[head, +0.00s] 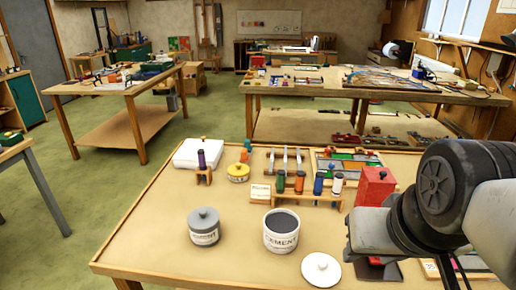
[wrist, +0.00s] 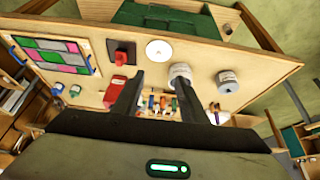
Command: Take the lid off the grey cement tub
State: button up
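The cement tub (head: 281,240) is a pale tub with a CEMENT label, standing upright near the front of the bench. Its top is open and dark grey shows inside. A round white lid with a knob (head: 321,268) lies flat on the bench, right and in front of that tub. A smaller grey tub (head: 204,232) to the left has its grey knobbed lid on; its label is too small to read. In the wrist view, my gripper (wrist: 160,79) is open and empty, above the bench. The white lid (wrist: 158,50) shows beyond the fingertips, apart from them.
A red box (head: 375,187) stands right of a rack of several coloured bottles (head: 299,182). A yellow tin (head: 238,172) and a purple bottle on a stand (head: 202,160) are behind the tubs. The front left of the bench (head: 150,240) is clear.

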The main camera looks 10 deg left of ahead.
aim_at(202, 218)
jog(key=i+j, duration=0.1)
jog(key=j, duration=0.4)
jog(key=i+j, duration=0.1)
jog(key=j, duration=0.95)
jog(key=i+j, duration=0.15)
jog(key=j, duration=0.35)
